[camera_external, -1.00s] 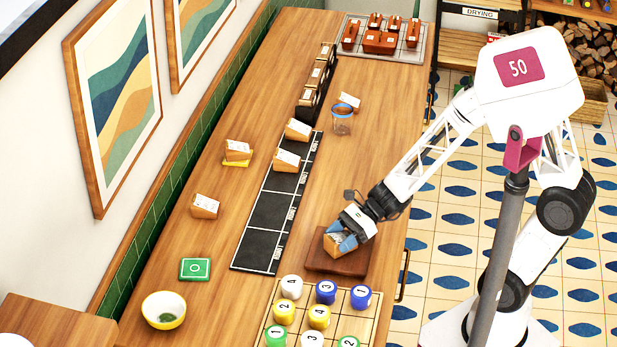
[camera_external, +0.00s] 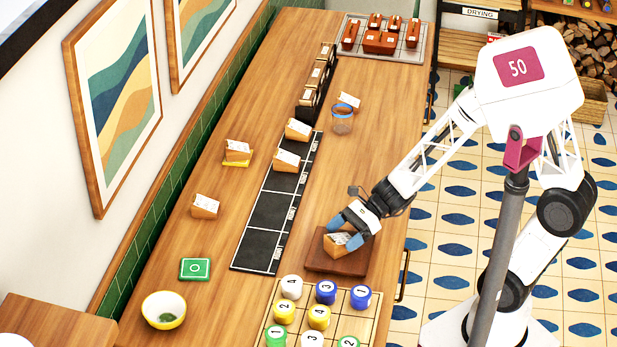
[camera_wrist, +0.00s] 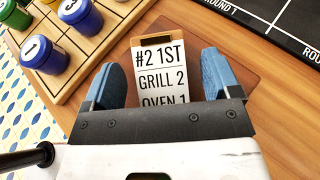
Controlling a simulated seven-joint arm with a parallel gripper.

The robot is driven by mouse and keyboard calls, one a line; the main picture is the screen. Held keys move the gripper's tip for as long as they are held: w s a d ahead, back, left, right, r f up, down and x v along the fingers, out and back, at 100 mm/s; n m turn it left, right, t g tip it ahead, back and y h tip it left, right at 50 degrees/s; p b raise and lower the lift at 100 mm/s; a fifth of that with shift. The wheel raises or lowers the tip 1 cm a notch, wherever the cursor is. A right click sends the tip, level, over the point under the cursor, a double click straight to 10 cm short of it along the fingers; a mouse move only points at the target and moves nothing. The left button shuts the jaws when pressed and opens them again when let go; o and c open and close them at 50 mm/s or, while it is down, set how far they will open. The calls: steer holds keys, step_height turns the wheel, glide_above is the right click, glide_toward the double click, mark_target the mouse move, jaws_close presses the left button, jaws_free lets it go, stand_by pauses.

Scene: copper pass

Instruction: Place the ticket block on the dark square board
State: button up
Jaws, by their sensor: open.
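A ticket block (camera_external: 338,243), wooden with a white printed card, sits on the dark square board (camera_external: 322,262) near the table's right edge. In the wrist view the ticket block (camera_wrist: 160,70) reads "#2 1ST GRILL 2 OVEN 1", and its lower part is hidden by my gripper. The dark board (camera_wrist: 205,40) shows around it. My gripper (camera_external: 348,232) has blue fingers and is open just above and around the block. In the wrist view the gripper's fingers (camera_wrist: 162,82) stand apart on either side of the block, with gaps visible.
A grid board (camera_external: 270,318) with several numbered colored pieces lies just in front of the dark board. A black sectioned strip (camera_external: 262,225) runs to the left. Other ticket blocks (camera_external: 205,206) stand farther left and back. A clear cup (camera_external: 342,120) stands behind.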

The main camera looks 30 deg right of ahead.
steer(key=shift+v, duration=5.25)
steer(key=shift+s+d+r+n, duration=0.2)
steer(key=shift+s+d+n, duration=0.1)
steer(key=shift+n, duration=0.1)
steer(key=s+d+r+n+t+h, duration=0.1)
steer(key=s+d+r+n+h, duration=0.2)
steer(key=d+r+n+h, duration=0.3)
steer(key=s+d+r+n+t+h, duration=0.1)
steer(key=s+d+r+n+h, duration=0.3)
steer(key=d+r+n+h, duration=0.3)
steer(key=d+n, duration=0.4)
steer(key=d, duration=0.3)
steer(key=shift+s+d+t+h, duration=0.2)
steer(key=shift+s+t+h, duration=0.1)
